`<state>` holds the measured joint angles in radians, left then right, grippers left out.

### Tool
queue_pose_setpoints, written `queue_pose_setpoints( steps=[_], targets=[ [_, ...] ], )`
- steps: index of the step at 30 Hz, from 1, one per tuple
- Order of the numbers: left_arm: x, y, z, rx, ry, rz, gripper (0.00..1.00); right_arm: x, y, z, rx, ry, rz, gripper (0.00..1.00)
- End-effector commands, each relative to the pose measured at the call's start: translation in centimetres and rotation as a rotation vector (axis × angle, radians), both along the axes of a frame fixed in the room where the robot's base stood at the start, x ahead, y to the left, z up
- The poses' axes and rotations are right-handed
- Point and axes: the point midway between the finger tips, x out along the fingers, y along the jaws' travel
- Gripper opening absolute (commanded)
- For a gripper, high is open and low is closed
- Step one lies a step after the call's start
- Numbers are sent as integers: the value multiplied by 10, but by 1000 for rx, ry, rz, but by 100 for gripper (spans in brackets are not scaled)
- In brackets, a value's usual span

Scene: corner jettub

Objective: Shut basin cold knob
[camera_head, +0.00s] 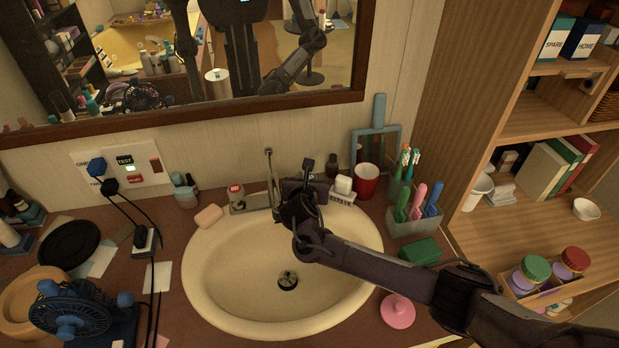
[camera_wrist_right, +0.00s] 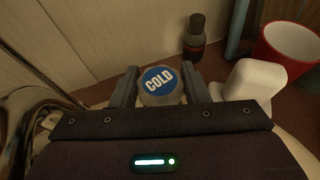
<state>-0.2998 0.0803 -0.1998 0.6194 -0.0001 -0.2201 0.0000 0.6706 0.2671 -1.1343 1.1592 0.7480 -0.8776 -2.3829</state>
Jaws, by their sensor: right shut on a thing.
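The basin cold knob (camera_wrist_right: 159,83) has a round blue cap marked COLD. In the right wrist view it sits between the two fingers of my right gripper (camera_wrist_right: 160,88), which is shut on it. In the head view my right gripper (camera_head: 308,178) is at the right side of the faucet (camera_head: 272,180), and it hides the cold knob there. The hot knob (camera_head: 236,192), with a red cap, stands at the left of the faucet. The oval basin (camera_head: 230,270) lies below my right arm. My left gripper does not show directly in the head view.
A mirror (camera_head: 200,60) hangs behind the faucet. A pink soap bar (camera_head: 209,216) lies at the left rim.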

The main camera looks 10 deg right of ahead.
Motion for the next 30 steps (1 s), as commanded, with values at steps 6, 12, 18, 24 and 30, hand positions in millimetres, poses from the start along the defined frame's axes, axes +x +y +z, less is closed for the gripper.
queue_pose_setpoints(
  steps=[6,12,18,24,30],
  targets=[
    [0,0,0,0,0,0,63,0,0,0,1,1,-4,19],
    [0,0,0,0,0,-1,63,0,0,0,1,1,-4,47],
    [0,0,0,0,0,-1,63,0,0,0,0,1,-3,50],
    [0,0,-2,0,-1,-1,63,0,-1,-1,-1,0,14,50],
    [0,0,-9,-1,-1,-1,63,-1,-3,-3,-1,1,143,50]
  ],
)
